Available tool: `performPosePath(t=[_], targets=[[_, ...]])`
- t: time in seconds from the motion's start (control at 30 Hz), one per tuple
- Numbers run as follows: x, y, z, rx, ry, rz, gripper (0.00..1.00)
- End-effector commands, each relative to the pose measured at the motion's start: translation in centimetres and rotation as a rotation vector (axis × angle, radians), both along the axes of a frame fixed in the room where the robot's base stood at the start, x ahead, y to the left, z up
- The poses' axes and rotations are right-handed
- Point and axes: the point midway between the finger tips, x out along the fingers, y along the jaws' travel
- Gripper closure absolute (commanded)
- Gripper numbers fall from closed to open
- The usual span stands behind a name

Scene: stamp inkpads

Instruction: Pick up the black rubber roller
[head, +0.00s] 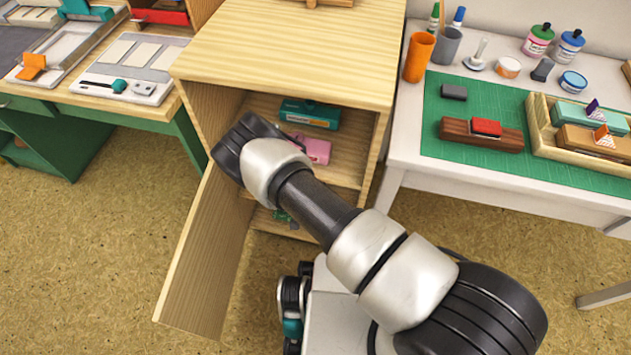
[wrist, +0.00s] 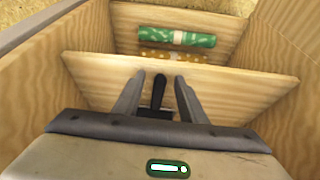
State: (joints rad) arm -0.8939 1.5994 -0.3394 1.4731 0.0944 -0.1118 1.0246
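In the wrist view, a black object (wrist: 159,94) that looks like the rubber roller lies on a wooden shelf (wrist: 225,88) in the cabinet. Its narrow dark handle points away from my gripper, and a wider black part is near the palm. My gripper (wrist: 160,76) is open, with one finger on each side of the black handle. Gaps show between the handle and both fingers; whether the fingers are level with it in height I cannot tell. In the head view, my arm reaches into the cabinet; its links hide the gripper, and the roller is not visible.
The cabinet (head: 290,45) has an open door (head: 205,262) and close wooden side walls. A teal box (head: 310,114) and a pink item (head: 313,149) sit on its shelf. A green patterned roll (wrist: 177,37) lies beyond the shelf edge. Tables flank the cabinet.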

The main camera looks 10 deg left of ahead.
Motion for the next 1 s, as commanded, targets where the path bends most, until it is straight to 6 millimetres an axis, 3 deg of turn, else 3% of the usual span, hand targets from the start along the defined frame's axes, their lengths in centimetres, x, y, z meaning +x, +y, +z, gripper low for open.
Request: performPosePath(t=[0.2, 0.43, 1.0], targets=[[0.1, 0.0, 0.0, 0.001, -0.001, -0.001, 0.62], [0.1, 0.0, 0.0, 0.001, -0.001, -0.001, 1.0], [1.3, -0.1, 0.5, 0.004, -0.004, -0.005, 1.0]])
